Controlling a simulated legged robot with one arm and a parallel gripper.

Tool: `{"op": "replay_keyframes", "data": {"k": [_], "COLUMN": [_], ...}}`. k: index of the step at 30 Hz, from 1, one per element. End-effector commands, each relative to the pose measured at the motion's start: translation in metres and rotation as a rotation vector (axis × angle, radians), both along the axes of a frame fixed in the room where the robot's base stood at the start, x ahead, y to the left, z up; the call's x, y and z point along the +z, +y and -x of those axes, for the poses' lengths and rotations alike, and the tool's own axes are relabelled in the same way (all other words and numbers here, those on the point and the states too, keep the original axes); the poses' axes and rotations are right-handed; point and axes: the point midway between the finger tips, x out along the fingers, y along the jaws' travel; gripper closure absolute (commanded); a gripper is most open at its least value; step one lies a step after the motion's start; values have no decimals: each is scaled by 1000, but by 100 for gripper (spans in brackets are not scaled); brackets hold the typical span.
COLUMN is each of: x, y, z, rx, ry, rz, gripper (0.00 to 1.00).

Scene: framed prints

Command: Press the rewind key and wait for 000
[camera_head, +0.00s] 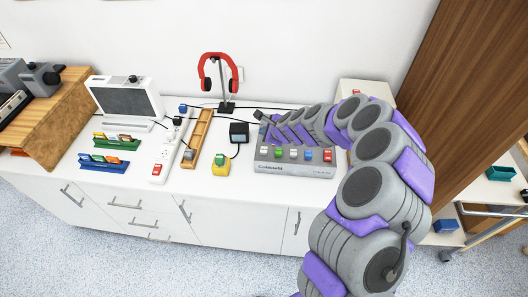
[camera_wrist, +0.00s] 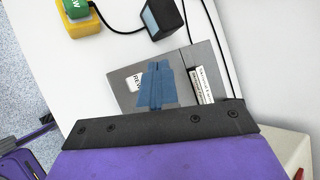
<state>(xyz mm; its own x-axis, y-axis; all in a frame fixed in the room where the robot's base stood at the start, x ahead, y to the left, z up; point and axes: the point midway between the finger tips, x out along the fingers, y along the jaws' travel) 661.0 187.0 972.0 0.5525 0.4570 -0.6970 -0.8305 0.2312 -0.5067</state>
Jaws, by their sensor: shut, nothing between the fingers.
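A grey device (camera_head: 295,168) with a row of several coloured keys stands on the white counter in the head view. In the wrist view, a grey panel (camera_wrist: 122,87) carries a partly covered white label (camera_wrist: 136,82) reading "REW" and another white label (camera_wrist: 203,86) with small text. My gripper (camera_wrist: 155,66) is shut and empty, its blue fingers in front of this panel, between the two labels. I cannot tell whether the fingertips touch it. What lies behind the fingers is hidden, and I can read no counter digits. In the head view, my arm reaches behind the device.
A yellow box (camera_head: 220,170) with a green top and a black box (camera_head: 239,131) with a cable stand left of the device. A power strip (camera_head: 170,150), a wooden tray (camera_head: 198,135) and red headphones (camera_head: 214,71) on a stand are further off.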

Motion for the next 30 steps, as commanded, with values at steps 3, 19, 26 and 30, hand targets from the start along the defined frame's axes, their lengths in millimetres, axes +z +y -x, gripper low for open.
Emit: {"op": "replay_keyframes", "data": {"k": [3,19,26,30], "x": [-21,-67,-66,-66], "y": [1,0,1,0], "z": [0,0,0,0], "rx": [1,0,1,1], "ry": [0,0,0,0], "rz": [1,0,1,1], "gripper": [100,100,100,100]}}
